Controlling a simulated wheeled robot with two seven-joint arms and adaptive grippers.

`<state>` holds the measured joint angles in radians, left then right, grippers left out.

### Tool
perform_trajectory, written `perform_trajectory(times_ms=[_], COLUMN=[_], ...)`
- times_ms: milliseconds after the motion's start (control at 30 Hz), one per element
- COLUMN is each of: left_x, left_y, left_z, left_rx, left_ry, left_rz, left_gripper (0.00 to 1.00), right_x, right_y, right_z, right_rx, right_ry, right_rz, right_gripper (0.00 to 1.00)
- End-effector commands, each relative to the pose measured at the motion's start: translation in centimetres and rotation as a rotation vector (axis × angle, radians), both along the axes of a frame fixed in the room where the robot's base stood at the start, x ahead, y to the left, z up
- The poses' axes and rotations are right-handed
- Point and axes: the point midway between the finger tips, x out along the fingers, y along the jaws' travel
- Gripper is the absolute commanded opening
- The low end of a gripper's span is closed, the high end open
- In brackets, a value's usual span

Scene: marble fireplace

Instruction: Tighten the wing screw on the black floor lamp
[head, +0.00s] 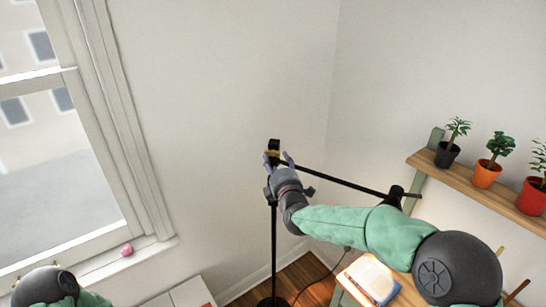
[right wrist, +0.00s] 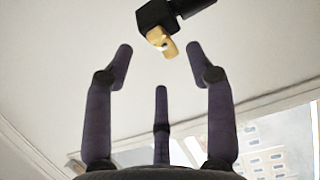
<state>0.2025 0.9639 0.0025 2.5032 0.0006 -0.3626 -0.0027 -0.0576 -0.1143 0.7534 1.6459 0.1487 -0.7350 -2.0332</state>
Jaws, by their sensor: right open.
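The black floor lamp (head: 274,235) stands by the room corner, with an upright pole and a thin arm reaching right to a lamp head (head: 395,196). A black joint block sits at the pole's top; it also shows in the right wrist view (right wrist: 157,14). The brass-coloured wing screw (right wrist: 161,40) sticks out of that block. My right gripper (head: 279,159) is at the top of the pole, just by the joint. In the right wrist view its purple fingers (right wrist: 162,62) are spread and empty, with the screw just beyond the tips, not between them. My left gripper is not in view.
A wooden shelf (head: 448,172) with several potted plants is at right. Below it is a desk with an open book (head: 372,278). A window with a pink object (head: 127,250) on its sill is at left. A cable runs from the lamp's base (head: 272,302).

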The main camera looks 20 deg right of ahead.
Motion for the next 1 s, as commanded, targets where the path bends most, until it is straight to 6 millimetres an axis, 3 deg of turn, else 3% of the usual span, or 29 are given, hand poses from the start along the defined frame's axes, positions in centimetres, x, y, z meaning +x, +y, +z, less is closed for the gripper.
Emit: perform_trajectory(times_ms=[300, 700, 767, 900, 1000], left_x=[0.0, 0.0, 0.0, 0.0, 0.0], left_y=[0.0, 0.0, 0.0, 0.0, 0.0], left_z=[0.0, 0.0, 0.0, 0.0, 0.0], left_rx=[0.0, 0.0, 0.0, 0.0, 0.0], left_ry=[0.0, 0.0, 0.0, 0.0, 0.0], left_rz=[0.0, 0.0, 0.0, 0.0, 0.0], left_gripper=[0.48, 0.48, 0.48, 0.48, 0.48], right_x=[3.4, 4.0, 4.0, 4.0, 4.0], right_y=[-0.2, -0.2, -0.2, -0.2, -0.2], right_z=[0.0, 0.0, 0.0, 0.0, 0.0], right_rx=[0.001, 0.0, 0.0, 0.0, 0.001], right_ry=[-0.001, 0.0, 0.0, 0.0, 0.0], right_rz=[0.0, 0.0, 0.0, 0.0, 0.001], right_gripper=[0.56, 0.56, 0.41, 0.02, 0.0])
